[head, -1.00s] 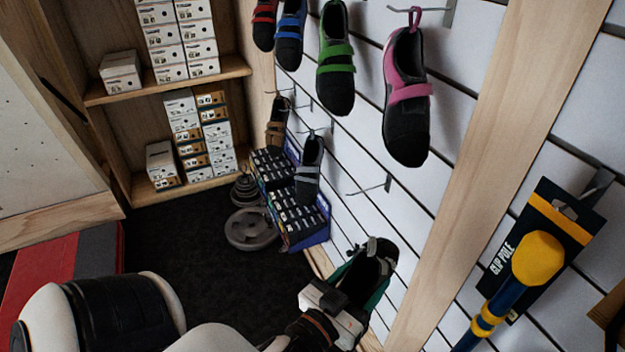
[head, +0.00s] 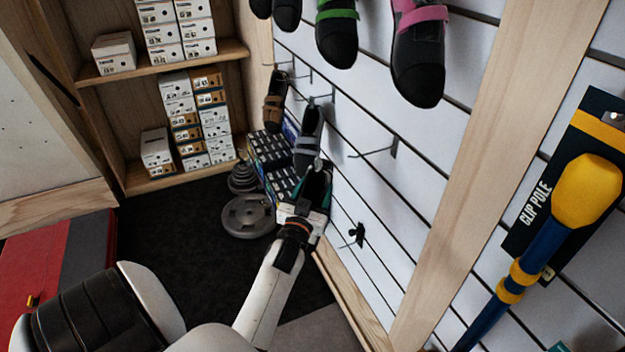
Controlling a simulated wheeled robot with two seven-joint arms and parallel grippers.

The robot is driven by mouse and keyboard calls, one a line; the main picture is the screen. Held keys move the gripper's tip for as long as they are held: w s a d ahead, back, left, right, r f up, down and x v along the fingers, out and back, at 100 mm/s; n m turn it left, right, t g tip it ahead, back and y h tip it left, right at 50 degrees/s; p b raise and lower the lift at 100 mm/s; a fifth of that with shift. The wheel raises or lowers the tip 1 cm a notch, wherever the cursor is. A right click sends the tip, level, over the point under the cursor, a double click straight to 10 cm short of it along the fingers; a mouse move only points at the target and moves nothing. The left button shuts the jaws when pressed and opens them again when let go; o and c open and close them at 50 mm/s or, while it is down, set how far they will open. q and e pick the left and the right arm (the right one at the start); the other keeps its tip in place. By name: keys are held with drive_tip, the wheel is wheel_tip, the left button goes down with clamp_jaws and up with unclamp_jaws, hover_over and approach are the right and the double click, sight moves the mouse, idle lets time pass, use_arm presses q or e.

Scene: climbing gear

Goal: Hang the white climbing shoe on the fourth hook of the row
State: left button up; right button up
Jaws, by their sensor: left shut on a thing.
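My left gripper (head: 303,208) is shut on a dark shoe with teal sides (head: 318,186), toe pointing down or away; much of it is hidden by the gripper. Its upper end sits just below the toe of a grey-strapped shoe (head: 308,140) in the picture; I cannot tell if they touch. The lower row has a brown shoe (head: 274,102) on the first hook, a bare second hook (head: 304,76), the grey-strapped shoe on the third, and a bare fourth hook (head: 378,150). No plainly white shoe shows. My right gripper is not in view.
Above hang shoes with green (head: 337,30) and pink (head: 421,50) straps. A small black fitting (head: 357,235) sticks out low on the slatted wall. A wooden post (head: 490,150) and clip pole (head: 580,195) stand right. Weight plates (head: 247,216) lie on the floor.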

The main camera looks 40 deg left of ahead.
use_arm(q)
drive_tip(key=shift+w+d+f+b, duration=0.1)
drive_tip(key=shift+w+d+b, duration=0.2)
drive_tip(key=shift+w, duration=0.35)
drive_tip(key=shift+w+d+r+b, duration=0.1)
drive_tip(key=shift+w+d+b, duration=0.2)
drive_tip(key=shift+w, duration=0.3)
drive_tip(key=shift+w+d+f+b, duration=0.1)
drive_tip(key=shift+w+d+b, duration=0.2)
drive_tip(key=shift+w, duration=0.35)
drive_tip(key=w+d+f+b, duration=0.1)
drive_tip(key=w+d+b, duration=0.2)
drive_tip(key=w+b, duration=0.3)
drive_tip(key=shift+w+d+f, duration=0.15)
drive_tip(key=shift+w+f, duration=0.05)
drive_tip(key=shift+w, duration=0.9)
drive_tip(key=o, duration=1.2)
drive_tip(key=shift+f, duration=0.15)
